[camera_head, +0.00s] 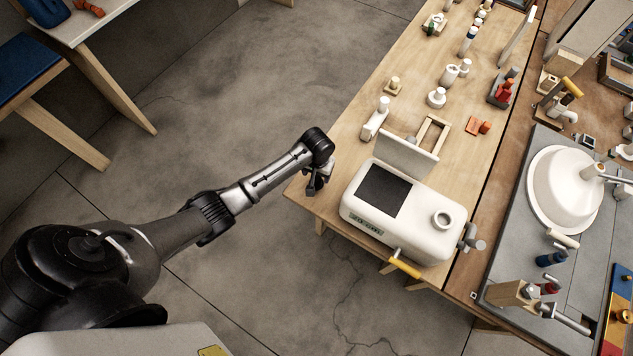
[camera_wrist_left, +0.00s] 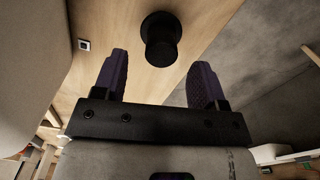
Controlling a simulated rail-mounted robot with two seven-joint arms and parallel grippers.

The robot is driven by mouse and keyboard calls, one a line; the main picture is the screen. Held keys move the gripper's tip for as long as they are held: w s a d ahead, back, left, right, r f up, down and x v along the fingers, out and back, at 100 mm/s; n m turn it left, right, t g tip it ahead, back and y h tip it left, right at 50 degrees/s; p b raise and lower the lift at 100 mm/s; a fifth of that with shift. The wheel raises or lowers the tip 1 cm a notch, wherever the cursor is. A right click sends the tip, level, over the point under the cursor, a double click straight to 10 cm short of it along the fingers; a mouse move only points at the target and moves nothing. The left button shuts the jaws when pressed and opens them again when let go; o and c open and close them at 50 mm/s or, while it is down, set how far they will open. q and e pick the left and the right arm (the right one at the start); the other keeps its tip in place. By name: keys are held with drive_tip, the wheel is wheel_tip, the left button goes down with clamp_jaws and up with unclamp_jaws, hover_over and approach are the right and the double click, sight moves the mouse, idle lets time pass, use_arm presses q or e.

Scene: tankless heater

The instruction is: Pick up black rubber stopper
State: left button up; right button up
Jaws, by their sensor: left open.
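The black rubber stopper (camera_wrist_left: 162,38) shows in the left wrist view on the wooden table top, near the table's edge. It is round, with a wide flange at one end. My left gripper (camera_head: 317,185) is at the near left corner of the table in the head view. Its two dark fingers are spread and empty in the wrist view, with the stopper in line with the gap between them, near the fingertips. I cannot tell how much depth separates them. In the head view I cannot make out the stopper at the gripper. My right gripper is not in view.
A white heater unit (camera_head: 415,222) with an open lid and yellow handle stands just right of my left gripper. A white block with a knob (camera_head: 374,122) and a wooden frame (camera_head: 433,133) stand behind it. Open concrete floor (camera_head: 215,95) lies left of the table.

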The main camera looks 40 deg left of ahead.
sight(316, 178)
use_arm(q)
drive_tip(key=shift+s+f+b, duration=0.2)
drive_tip(key=shift+f+b, duration=0.1)
drive_tip(key=shift+f, duration=2.4)
drive_tip(key=shift+c, duration=0.4)
drive_tip(key=c, duration=1.1)
